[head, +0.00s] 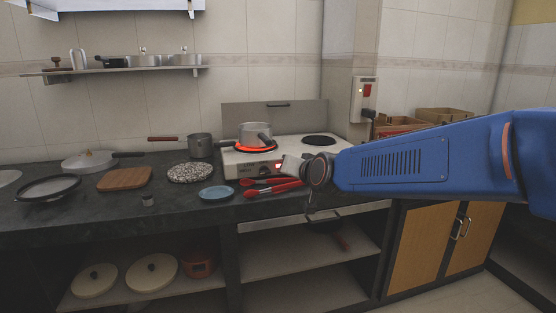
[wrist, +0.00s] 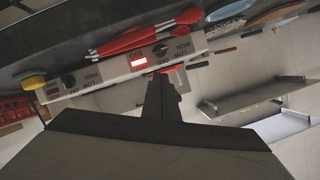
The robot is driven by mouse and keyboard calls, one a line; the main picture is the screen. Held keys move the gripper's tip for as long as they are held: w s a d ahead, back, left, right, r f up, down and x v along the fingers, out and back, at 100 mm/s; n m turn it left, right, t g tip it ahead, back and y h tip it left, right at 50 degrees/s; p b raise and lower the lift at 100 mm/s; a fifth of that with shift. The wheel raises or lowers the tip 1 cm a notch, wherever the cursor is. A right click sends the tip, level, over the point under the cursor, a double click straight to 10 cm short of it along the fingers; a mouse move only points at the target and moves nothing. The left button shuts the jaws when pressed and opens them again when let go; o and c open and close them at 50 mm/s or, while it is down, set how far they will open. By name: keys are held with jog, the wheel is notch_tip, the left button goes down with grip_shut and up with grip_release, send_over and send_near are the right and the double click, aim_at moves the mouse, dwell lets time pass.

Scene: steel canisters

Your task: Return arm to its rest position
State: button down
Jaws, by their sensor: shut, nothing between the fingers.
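My blue arm reaches in from the right in the head view. My gripper (head: 290,164) is at its end, in front of the stove's front panel and above the red utensils. In the wrist view my gripper (wrist: 165,76) shows as dark fingers close together, shut with nothing between them. The white stove (head: 292,146) stands on the dark counter. A steel pot (head: 255,131) sits on its left burner, which glows red. The right burner (head: 319,140) is dark and empty. Part of the stove's front is hidden by my gripper.
Red utensils (head: 273,189) and a blue plate (head: 216,193) lie on the counter in front of the stove. Another pot (head: 200,145), a speckled trivet (head: 190,173) and a wooden board (head: 125,178) stand left. Cardboard boxes (head: 445,115) are behind my arm. A wall shelf (head: 120,70) holds pots.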

jog(key=s+d+f+g+h, duration=0.2)
jog(key=s+d+f, duration=0.3)
jog(key=s+d, duration=0.4)
jog(key=s+d+f+g+h, duration=0.1)
jog(key=s+d+f+g, duration=0.2)
jog(key=s, duration=1.3)
jog(key=s+d+f+g+h, duration=0.2)
jog(key=s+d+f, duration=0.6)
jog(key=s+d, duration=0.5)
jog(key=shift+d+f+n+g+h, duration=0.35)
jog(key=shift+d+g, duration=0.25)
jog(key=shift+d, duration=0.5)
